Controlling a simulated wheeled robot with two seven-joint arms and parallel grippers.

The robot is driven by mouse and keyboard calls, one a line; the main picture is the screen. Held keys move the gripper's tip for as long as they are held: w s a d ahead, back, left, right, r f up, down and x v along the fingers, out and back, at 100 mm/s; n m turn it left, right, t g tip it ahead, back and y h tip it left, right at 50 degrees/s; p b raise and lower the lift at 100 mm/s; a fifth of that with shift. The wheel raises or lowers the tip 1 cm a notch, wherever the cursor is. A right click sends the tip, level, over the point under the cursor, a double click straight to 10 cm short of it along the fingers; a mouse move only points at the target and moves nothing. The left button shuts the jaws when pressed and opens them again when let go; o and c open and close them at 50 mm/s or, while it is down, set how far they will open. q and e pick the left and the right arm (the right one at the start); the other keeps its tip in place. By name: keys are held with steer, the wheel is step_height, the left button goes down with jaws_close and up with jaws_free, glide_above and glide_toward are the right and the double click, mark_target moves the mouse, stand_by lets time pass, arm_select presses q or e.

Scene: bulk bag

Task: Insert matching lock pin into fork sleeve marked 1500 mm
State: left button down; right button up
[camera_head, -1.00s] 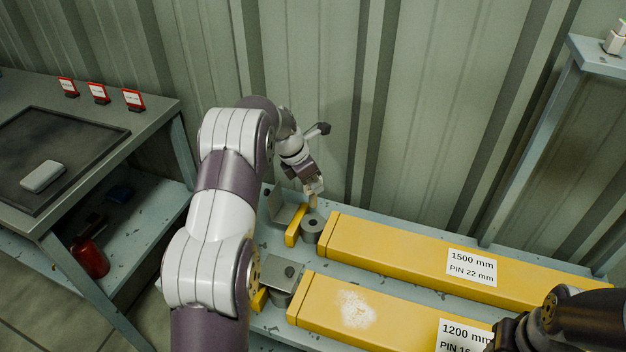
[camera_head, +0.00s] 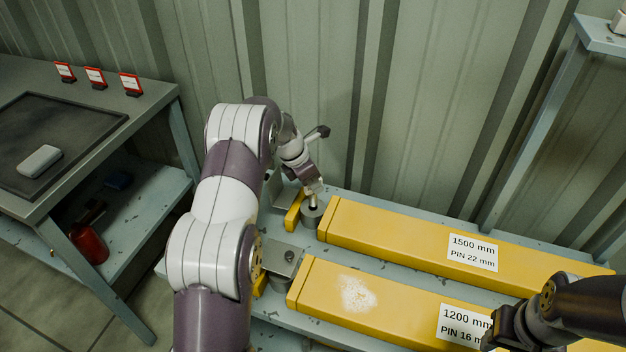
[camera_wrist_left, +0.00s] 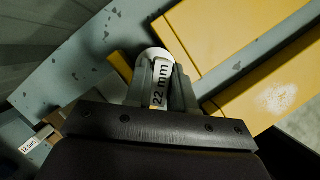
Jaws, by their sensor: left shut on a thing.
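My left gripper (camera_head: 314,190) is directly over that sleeve, shut on a lock pin.
The 1200 mm fork (camera_head: 390,308) lies in front, parallel. A yellow upright piece (camera_head: 295,211) stands left of the sleeve. A 12 mm label (camera_wrist_left: 30,145) shows at the left wrist view's edge. A side table (camera_head: 150,112) with a dark mat is at left.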

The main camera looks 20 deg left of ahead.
mark_target(313, 198)
arm_select(q)
steer(key=shift+r, duration=0.1)
stand_by(0.3)
steer(key=shift+p, duration=0.5)
steer(key=shift+p, duration=0.4)
steer(key=shift+f, duration=0.2)
stand_by(0.4)
steer(key=shift+f+b, duration=1.4)
steer(key=shift+f, duration=1.75)
steer(key=c, duration=0.9)
jaws_free()
